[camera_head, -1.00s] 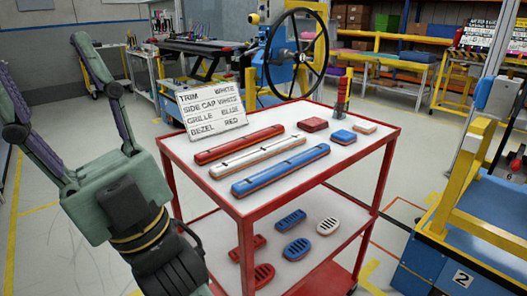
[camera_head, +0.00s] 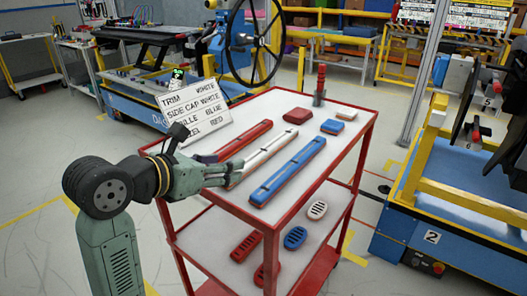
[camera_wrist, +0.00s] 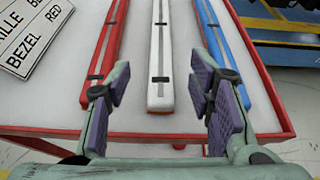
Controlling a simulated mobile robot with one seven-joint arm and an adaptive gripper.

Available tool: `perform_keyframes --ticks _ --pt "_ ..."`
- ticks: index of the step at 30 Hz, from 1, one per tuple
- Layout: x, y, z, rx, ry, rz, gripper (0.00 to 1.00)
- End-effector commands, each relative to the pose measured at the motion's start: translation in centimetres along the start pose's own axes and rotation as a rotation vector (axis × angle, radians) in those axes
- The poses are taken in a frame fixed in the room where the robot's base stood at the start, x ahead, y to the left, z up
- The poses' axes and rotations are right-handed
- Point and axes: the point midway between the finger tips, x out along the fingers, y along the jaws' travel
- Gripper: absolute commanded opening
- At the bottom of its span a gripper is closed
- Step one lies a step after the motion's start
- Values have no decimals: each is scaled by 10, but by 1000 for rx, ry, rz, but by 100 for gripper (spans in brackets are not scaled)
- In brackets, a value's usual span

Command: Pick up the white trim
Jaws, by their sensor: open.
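The white trim (camera_head: 262,150) is a long bar with a red-orange underside and dark clips, lying on the cart's top between a red trim (camera_head: 243,140) and a blue trim (camera_head: 288,170). My gripper (camera_head: 222,175) is at the cart's near left edge, by the near end of the white trim. In the wrist view the white trim (camera_wrist: 160,62) points straight toward me, and its near end lies ahead of and between my open, empty fingers (camera_wrist: 163,103). The gap between the fingers is wider than the trim. The red trim (camera_wrist: 108,45) and blue trim (camera_wrist: 228,50) lie on either side.
The red-framed cart (camera_head: 350,150) also holds a sign (camera_head: 197,108) listing trim white, a red block (camera_head: 296,117), a blue block (camera_head: 332,127) and a small white block (camera_head: 346,114). Grilles, including a blue one (camera_head: 295,238), lie on the lower shelf. A blue bench stands right.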

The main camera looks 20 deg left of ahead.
Motion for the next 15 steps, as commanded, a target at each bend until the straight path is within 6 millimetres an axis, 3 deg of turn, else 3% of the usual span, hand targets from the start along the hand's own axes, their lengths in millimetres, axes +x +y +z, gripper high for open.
perform_keyframes --ticks 6,15 --pt "34 -2 1 -1 -1 -6 48" --pt "63 -2 5 -2 -3 -9 48"
